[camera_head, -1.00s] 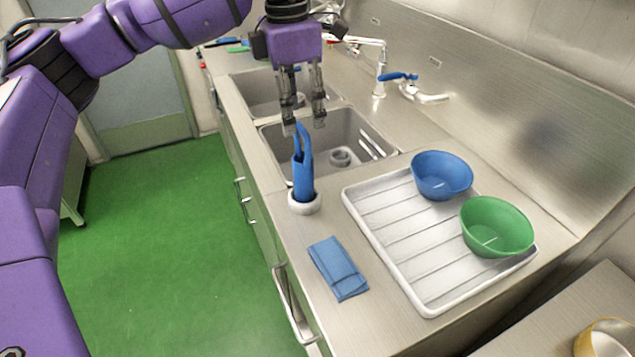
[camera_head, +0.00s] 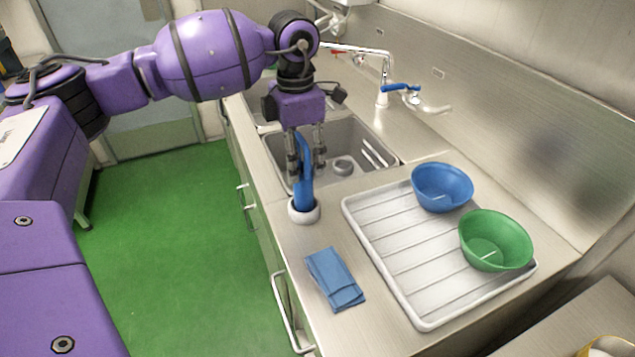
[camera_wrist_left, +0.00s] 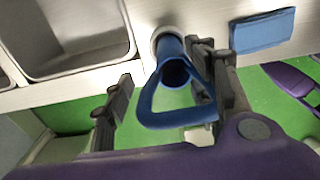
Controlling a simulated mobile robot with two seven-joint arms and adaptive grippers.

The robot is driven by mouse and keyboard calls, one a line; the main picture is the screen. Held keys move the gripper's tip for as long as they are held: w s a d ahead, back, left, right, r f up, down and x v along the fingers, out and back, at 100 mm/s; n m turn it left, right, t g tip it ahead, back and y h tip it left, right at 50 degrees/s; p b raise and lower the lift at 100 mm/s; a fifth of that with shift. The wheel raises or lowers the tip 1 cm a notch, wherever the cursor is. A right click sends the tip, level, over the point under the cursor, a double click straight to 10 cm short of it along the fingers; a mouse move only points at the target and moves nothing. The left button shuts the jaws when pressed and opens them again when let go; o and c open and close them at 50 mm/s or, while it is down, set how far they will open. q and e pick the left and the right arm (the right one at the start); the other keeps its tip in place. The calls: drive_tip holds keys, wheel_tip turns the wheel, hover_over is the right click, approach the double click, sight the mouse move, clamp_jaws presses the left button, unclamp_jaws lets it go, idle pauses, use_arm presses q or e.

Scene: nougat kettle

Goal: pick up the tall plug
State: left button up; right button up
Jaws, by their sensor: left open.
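The tall plug (camera_head: 304,192) is a blue tube with a loop handle, standing almost upright in a white round holder (camera_head: 304,214) on the counter beside the sink. My left gripper (camera_head: 307,170) points down at its upper part, with one finger on each side in the head view. In the left wrist view, the plug (camera_wrist_left: 172,72) shows between the open fingers (camera_wrist_left: 168,90), much closer to the right-hand finger. Its loop overlaps that finger in the picture, and I cannot tell whether they touch. My right gripper is not in view.
A sink basin (camera_head: 350,184) lies behind the plug, with a tap (camera_head: 384,88) at its back. A folded blue cloth (camera_head: 335,279) lies in front. A white drying tray (camera_head: 390,268) with a blue bowl (camera_head: 441,188) and a green bowl (camera_head: 495,241) stands to the right.

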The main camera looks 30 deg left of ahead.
use_arm(q)
drive_tip(key=c, duration=1.3)
clamp_jaws()
